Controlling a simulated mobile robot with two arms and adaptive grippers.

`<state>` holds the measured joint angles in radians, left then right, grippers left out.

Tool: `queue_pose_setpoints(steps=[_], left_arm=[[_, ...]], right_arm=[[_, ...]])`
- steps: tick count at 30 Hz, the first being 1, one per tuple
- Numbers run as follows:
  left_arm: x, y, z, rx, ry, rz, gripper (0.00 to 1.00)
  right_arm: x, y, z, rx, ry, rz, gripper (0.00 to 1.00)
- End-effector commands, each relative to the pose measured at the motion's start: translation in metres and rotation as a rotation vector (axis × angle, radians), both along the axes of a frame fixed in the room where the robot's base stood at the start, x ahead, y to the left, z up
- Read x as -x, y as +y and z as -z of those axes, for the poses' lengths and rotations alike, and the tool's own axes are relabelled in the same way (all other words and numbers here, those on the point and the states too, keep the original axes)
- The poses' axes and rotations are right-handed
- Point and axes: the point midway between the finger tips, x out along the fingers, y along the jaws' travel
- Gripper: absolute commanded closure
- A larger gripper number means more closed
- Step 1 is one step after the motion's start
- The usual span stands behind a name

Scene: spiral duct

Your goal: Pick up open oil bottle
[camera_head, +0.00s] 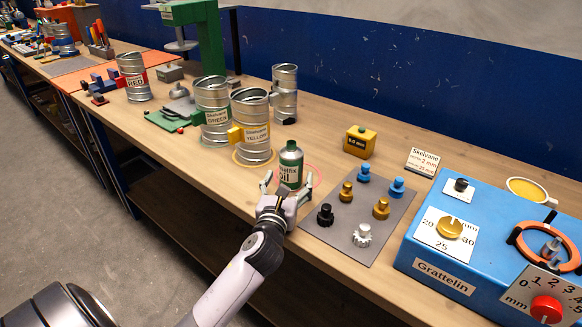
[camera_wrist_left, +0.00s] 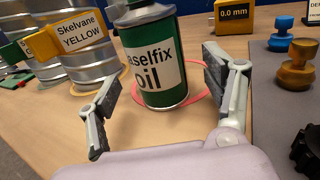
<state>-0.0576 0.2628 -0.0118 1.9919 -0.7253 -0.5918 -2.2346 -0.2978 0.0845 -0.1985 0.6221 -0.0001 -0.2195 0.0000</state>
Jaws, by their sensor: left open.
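The oil bottle (camera_head: 291,165) is a green can with a white label and a grey, sloped top. It stands upright on the wooden bench on a red ring mark. My left gripper (camera_head: 288,189) is open, low at the bench, with its fingers on either side of the bottle's near face. In the left wrist view the bottle (camera_wrist_left: 155,60) stands between and just beyond the fingertips of the left gripper (camera_wrist_left: 160,82), with visible gaps to both fingers. Its top is cut off in that view. My right gripper is not in view.
Metal cans marked Skelvane YELLOW (camera_head: 252,125) and Skelvane GREEN (camera_head: 213,110) stand left of the bottle. A grey mat (camera_head: 338,233) with several coloured knobs lies to its right. A yellow 0.0 mm block (camera_head: 360,141) stands behind. The blue Grattelin machine (camera_head: 478,235) is further right.

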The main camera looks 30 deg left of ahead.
Motion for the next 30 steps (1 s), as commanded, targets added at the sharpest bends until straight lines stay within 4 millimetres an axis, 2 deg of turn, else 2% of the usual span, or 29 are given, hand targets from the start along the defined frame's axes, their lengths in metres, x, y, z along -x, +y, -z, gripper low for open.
queue_pose_setpoints(steps=[6,9,17,30], left_arm=[[-0.030,0.015,-0.003,0.002,-0.001,-0.001,0.26],[-0.039,0.018,-0.003,0.001,0.000,0.000,0.26],[-0.041,0.019,-0.002,0.001,0.000,0.001,0.26],[-0.041,0.019,-0.002,0.000,0.000,0.001,0.55]], right_arm=[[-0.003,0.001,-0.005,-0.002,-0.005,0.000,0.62],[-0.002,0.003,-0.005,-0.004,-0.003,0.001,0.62],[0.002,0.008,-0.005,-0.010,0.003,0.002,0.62],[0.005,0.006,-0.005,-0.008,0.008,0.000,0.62]])
